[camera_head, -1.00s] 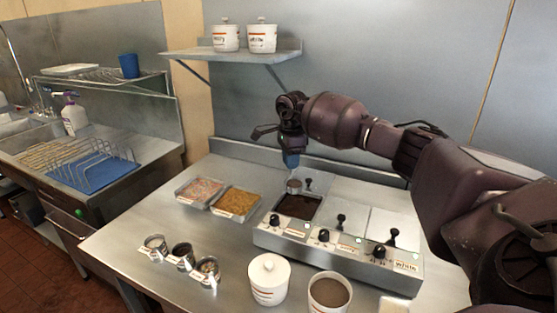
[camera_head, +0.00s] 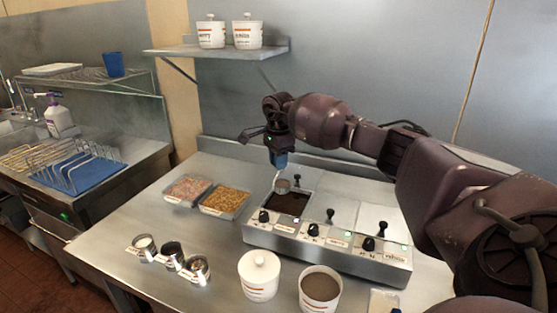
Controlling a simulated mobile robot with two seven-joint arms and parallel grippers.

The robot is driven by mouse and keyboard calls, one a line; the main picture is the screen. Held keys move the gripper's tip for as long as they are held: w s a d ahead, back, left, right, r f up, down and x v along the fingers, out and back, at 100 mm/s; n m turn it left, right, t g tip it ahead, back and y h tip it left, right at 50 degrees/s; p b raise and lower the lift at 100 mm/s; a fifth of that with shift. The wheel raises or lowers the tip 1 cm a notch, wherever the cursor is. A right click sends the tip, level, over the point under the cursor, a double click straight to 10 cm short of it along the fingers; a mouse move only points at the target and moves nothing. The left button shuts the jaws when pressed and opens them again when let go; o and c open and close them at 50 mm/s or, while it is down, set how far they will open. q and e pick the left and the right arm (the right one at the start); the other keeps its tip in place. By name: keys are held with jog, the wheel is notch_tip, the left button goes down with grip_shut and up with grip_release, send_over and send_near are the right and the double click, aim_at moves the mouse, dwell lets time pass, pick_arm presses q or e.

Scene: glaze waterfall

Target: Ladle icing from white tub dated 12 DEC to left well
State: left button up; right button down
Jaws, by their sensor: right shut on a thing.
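My right gripper (camera_head: 278,148) is shut on the blue handle (camera_head: 279,160) of a ladle. The ladle's small metal cup (camera_head: 282,185) hangs over the back part of the left well (camera_head: 290,203), which holds dark brown icing. Whether the cup touches the icing, and what is in it, I cannot tell. An open white tub (camera_head: 320,290) of brown icing stands at the front of the table. A lidded white tub (camera_head: 259,276) stands to its left. Dates on the tubs are too small to read. My left gripper is not in view.
The warmer (camera_head: 328,254) has further covered wells with black knobs right of the left well. Two trays of toppings (camera_head: 225,202) lie to its left, and several small cups (camera_head: 171,254) stand at front left. Two lidded tubs (camera_head: 211,34) stand on the wall shelf (camera_head: 215,51).

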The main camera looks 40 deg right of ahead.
jog(key=shift+f, duration=0.3)
jog(key=shift+f+b, duration=0.3)
jog(key=shift+f, duration=0.05)
jog(key=shift+s, duration=0.1)
jog(key=shift+s+a+t+b, duration=0.1)
jog(key=shift+s+t+b, duration=0.25)
jog(key=shift+t, duration=0.25)
jog(key=s+t+b, duration=0.1)
jog(key=s+t, duration=0.1)
jog(key=s+a+t+h+b, duration=0.1)
jog(key=s+t+b, duration=0.1)
jog(key=t, duration=0.1)
jog(key=s+t+h+b, duration=0.1)
jog(key=t, duration=0.1)
jog(key=shift+s+a+f, duration=0.15)
jog(key=shift+s+f, duration=0.05)
jog(key=shift+s, duration=0.2)
dwell(0.5)
jog(key=shift+s+f+t+b, duration=0.2)
jog(key=shift+t+b, duration=0.3)
jog(key=shift+b, duration=0.45)
jog(key=shift+s, duration=0.15)
